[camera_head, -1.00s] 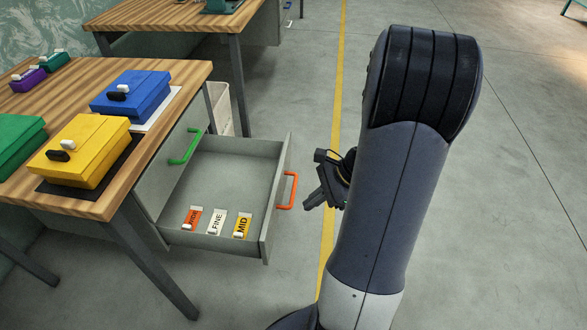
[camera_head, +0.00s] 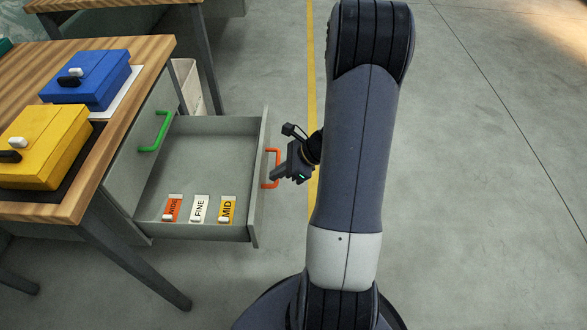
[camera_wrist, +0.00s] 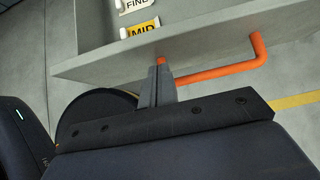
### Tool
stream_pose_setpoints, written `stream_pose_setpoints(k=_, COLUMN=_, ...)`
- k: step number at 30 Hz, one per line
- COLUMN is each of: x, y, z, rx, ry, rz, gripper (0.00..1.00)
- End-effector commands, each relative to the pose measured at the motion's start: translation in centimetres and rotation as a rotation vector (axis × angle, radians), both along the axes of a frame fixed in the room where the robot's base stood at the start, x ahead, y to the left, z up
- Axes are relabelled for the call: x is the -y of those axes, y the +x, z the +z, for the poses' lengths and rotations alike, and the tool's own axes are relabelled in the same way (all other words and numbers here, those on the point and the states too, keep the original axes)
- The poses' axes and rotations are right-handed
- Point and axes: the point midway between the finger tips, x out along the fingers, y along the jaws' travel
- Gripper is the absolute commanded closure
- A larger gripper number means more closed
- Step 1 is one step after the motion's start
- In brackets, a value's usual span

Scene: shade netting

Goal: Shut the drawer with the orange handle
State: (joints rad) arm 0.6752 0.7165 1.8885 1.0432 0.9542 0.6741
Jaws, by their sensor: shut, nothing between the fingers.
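The grey drawer (camera_head: 215,150) with the orange handle (camera_head: 277,168) is pulled far out of the desk, to the right. In the wrist view the orange handle (camera_wrist: 215,73) runs along the drawer's front panel (camera_wrist: 200,45). My gripper (camera_head: 277,176) is shut and empty, with its fingertips at the handle. In the wrist view the gripper tips (camera_wrist: 160,68) overlap the near end of the handle; I cannot tell whether they touch it. Inside the drawer lie an orange tag (camera_head: 172,208), a white FINE tag (camera_head: 199,208) and a yellow MID tag (camera_head: 227,209).
A green handle (camera_head: 155,132) is on the desk's grey front beside the open drawer. The wooden desk (camera_head: 60,208) carries a blue box (camera_head: 88,77) and a yellow box (camera_head: 42,145). A pale bin (camera_head: 188,85) stands behind. The floor to the right is clear.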

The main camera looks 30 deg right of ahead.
Motion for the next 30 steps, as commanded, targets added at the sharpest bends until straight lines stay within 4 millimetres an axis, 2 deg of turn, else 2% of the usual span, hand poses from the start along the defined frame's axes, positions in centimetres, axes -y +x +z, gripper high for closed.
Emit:
stream_pose_setpoints(k=7, x=-1.6, y=1.1, z=0.0, rx=0.0, ry=0.0, rz=0.0, gripper=1.0)
stream_pose_setpoints(k=23, x=-2.1, y=1.4, z=0.1, rx=-0.001, ry=0.0, rz=0.001, gripper=1.0)
stream_pose_setpoints(k=30, x=-4.9, y=3.2, z=0.0, rx=0.0, ry=0.0, rz=0.007, gripper=1.0)
